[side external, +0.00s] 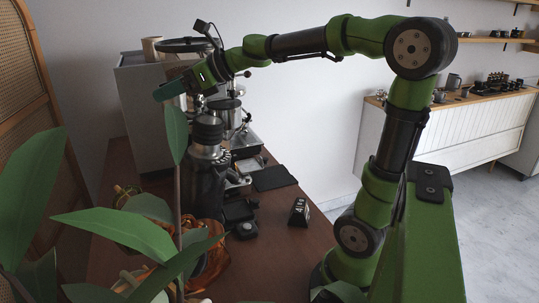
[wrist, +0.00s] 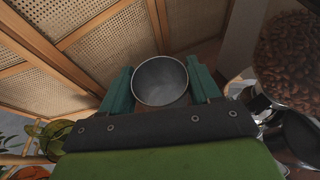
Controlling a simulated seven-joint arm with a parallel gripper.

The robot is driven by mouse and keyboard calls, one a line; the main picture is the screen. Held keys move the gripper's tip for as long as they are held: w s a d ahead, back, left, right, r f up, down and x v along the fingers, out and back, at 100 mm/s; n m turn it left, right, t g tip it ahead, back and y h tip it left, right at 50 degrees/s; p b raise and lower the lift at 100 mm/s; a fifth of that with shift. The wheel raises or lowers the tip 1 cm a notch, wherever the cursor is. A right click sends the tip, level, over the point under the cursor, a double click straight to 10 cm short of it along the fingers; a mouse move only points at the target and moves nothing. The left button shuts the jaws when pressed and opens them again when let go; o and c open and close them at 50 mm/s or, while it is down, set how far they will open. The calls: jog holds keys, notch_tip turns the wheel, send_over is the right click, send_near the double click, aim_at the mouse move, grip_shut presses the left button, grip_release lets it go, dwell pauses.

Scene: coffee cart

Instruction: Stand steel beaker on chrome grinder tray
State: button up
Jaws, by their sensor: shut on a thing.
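The steel beaker (wrist: 160,84) is between the two green fingers of my gripper (wrist: 159,74) in the wrist view. I look down into its open round mouth, and it appears empty. The fingers are shut on its sides. In the side view my gripper (side external: 172,90) is raised above the counter, in front of the tall grinding equipment; I cannot make out the beaker there. Chrome metalwork (wrist: 262,104) shows at the right of the wrist view, below a hopper of coffee beans (wrist: 292,48). I cannot clearly identify the chrome grinder's tray in either view.
A black machine with a ribbed top (side external: 207,132) stands below my gripper. A grey box (side external: 146,105) stands behind at the left. A small black numbered sign (side external: 299,211) and a dark mat (side external: 273,178) lie on the brown counter (side external: 275,240). Plant leaves (side external: 115,228) cover the front left.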

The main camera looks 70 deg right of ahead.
jog(key=s+d+r+n+g+y, duration=0.15)
jog(key=s+n+y, duration=0.25)
jog(key=s, duration=0.7)
jog(key=w+d+f+m+t+h, duration=0.15)
jog(key=d+m+h, duration=0.5)
jog(key=d, duration=0.95)
jog(key=w+d+m+h, duration=0.2)
jog(key=d+m+h, duration=0.45)
jog(key=d, duration=0.95)
send_over(249, 166)
jog(key=shift+n, duration=0.4)
notch_tip(249, 166, down, 28)
jog(key=shift+s+a+f, duration=0.1)
jog(key=shift+f, duration=0.4)
jog(key=shift+f, duration=0.15)
